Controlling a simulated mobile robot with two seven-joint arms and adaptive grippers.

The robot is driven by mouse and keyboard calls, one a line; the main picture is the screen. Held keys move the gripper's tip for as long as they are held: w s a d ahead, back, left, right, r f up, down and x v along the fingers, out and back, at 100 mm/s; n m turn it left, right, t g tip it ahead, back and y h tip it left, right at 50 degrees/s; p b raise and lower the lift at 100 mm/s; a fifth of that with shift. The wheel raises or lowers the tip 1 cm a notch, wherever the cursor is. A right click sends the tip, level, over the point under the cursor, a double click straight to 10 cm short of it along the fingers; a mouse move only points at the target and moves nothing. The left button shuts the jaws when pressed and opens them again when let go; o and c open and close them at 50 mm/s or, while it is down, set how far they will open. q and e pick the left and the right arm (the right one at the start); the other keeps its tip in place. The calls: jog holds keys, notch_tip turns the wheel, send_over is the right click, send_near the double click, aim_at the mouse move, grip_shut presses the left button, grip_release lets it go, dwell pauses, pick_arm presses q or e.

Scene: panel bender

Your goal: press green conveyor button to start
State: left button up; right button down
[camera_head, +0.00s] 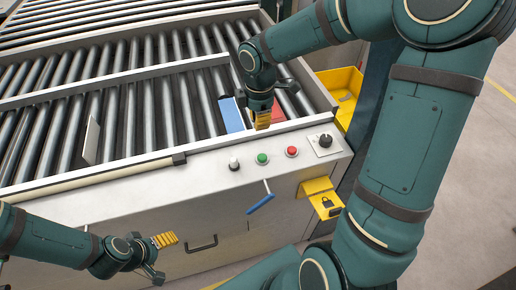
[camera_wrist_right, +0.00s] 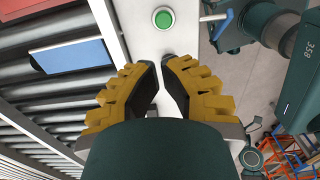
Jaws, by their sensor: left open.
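The green button (camera_head: 262,158) sits on the grey control panel (camera_head: 215,172) at the conveyor's front edge. It lies between a black-and-white knob (camera_head: 234,163) and a red button (camera_head: 291,151). The right wrist view shows the green button (camera_wrist_right: 163,18) too, beyond my fingertips and apart from them. My right gripper (camera_head: 262,122) points down just behind the green button. Its fingertips (camera_wrist_right: 161,61) are brought together with nothing visible between them. My left gripper (camera_head: 166,240) is open and empty, low at the left in front of the machine. Its gap is hard to see.
A black rotary switch (camera_head: 325,140) sits right of the red button. A blue-handled lever (camera_head: 261,203) and a yellow lock bracket (camera_head: 326,205) stick out from the front. Blue (camera_head: 229,116) and red sheets lie on the rollers behind. A yellow bin (camera_head: 343,88) stands behind right.

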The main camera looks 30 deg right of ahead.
aim_at(259, 155)
notch_tip(259, 155, down, 14)
jog(key=shift+w+f+b, duration=0.1)
jog(key=shift+b, duration=0.8)
